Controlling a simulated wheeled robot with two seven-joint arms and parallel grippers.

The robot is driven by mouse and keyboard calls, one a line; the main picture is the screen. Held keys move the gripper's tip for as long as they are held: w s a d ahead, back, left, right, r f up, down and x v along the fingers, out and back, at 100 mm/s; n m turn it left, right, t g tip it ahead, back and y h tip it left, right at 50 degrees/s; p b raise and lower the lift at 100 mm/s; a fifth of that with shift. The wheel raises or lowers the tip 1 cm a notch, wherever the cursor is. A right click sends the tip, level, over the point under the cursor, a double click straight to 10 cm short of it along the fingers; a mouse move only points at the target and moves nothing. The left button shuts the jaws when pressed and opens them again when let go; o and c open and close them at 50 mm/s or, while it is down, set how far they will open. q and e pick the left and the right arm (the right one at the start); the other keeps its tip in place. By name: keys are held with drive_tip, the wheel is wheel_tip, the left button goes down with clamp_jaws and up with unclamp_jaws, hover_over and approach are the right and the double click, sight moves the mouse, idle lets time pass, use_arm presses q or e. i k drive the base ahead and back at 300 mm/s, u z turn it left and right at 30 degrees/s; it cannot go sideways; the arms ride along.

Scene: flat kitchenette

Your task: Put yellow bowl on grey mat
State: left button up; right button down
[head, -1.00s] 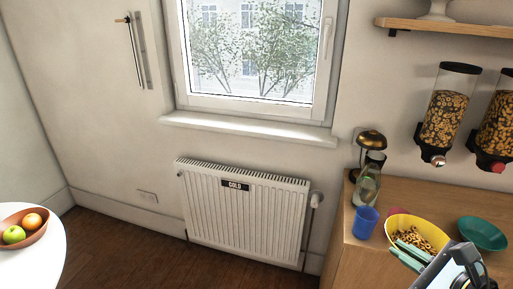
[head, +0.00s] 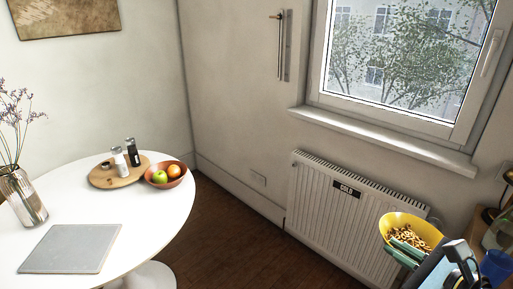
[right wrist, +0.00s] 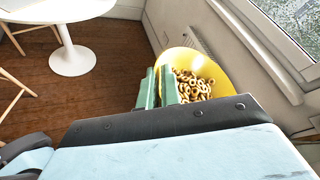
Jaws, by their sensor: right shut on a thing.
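The yellow bowl (head: 412,226) holds ring-shaped cereal and is at the lower right in the head view, in front of the radiator. It also shows in the right wrist view (right wrist: 217,68). My right gripper (head: 408,243) is shut on the bowl's near rim with its green fingers and holds it in the air, roughly upright. The grey mat (head: 70,248) lies flat and bare on the white round table at the lower left, far from the bowl. My left gripper is not in view.
The white table (head: 150,215) also carries a glass vase (head: 22,195), a wooden board (head: 105,177) with shakers, and a brown fruit bowl (head: 166,180). Open floor (head: 220,235) lies between table and radiator (head: 335,215). A blue cup (head: 497,268) stands at the right edge.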

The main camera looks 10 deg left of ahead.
sight(72, 245)
drive_tip(key=u, duration=1.05)
drive_tip(key=i, duration=1)
drive_tip(key=u, duration=1.15)
drive_tip(key=i, duration=0.45)
drive_tip(key=u, duration=0.25)
